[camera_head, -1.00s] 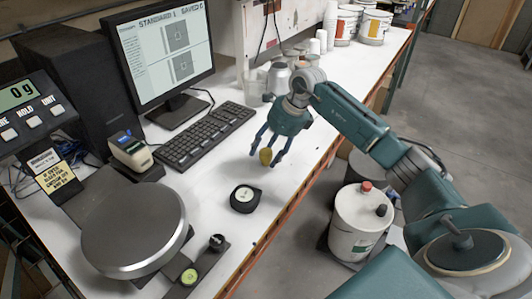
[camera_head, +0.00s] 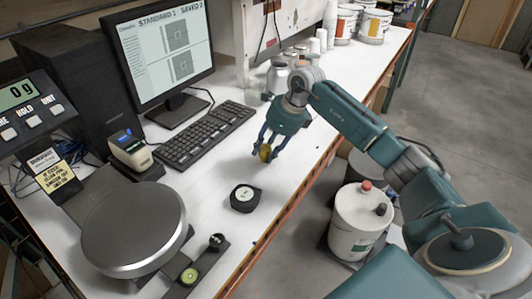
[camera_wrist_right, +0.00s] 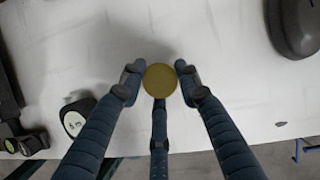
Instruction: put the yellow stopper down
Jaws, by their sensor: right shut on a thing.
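The yellow stopper (camera_head: 265,153) is held between the fingertips of my right gripper (camera_head: 268,154), above the white bench, between the keyboard and the bench's front edge. In the right wrist view the stopper (camera_wrist_right: 160,80) is a round yellow disc, with the fingers of my right gripper (camera_wrist_right: 159,84) around it. How far it is from the bench top is hard to tell. My left gripper is not in view.
A black round device (camera_head: 245,198) sits on the white bench (camera_head: 215,230) near the stopper. The keyboard (camera_head: 205,135) lies behind. A round scale plate (camera_head: 133,225) is at left. A metal can (camera_head: 277,77) stands behind my right gripper. Bare bench lies around the stopper.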

